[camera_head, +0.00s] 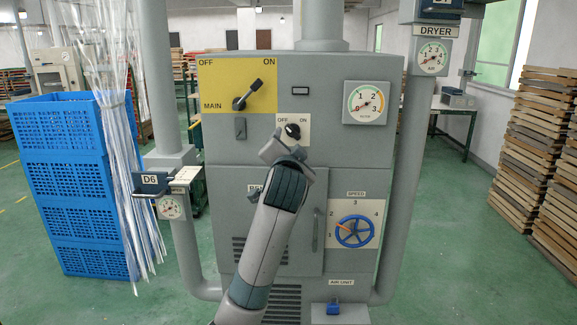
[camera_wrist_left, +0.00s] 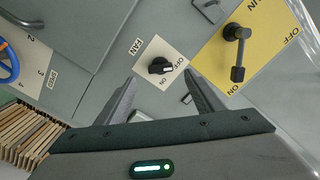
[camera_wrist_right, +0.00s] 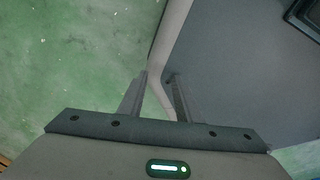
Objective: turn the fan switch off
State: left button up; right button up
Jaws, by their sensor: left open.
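The fan switch (camera_head: 293,131) is a small black knob on a pale plate marked OFF and ON, on the front of the grey cabinet (camera_head: 330,150). In the left wrist view the knob (camera_wrist_left: 160,66) sits on its plate labelled FAN, with a white mark on one side. I cannot tell surely which label it points to. My left gripper (camera_head: 284,148) is just below the switch in the head view. Its open, empty fingers (camera_wrist_left: 161,84) point at the plate, with the knob beyond their tips. My right gripper (camera_wrist_right: 158,76) is open and empty, its fingers a little apart.
The yellow MAIN plate with its black lever (camera_head: 246,95) is up and left of the switch. The blue SPEED wheel (camera_head: 354,231) is lower right. Blue crates (camera_head: 70,190) stand left, and wooden stacks (camera_head: 535,150) right. Grey floor pipes flank the cabinet.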

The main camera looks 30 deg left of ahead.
pick_arm(q)
jog(key=b+v, duration=0.1)
jog(key=v, duration=0.8)
jog(key=shift+s+b, duration=0.3)
pick_arm(e)
jog(key=w+a+t, duration=0.2)
jog(key=w+a, duration=0.1)
jog(key=w, duration=0.4)
jog(key=shift+w+r+y, duration=0.25)
jog(key=shift+y, duration=0.05)
pick_arm(q)
jog(key=shift+d+f, duration=0.1)
jog(key=shift+d, duration=0.05)
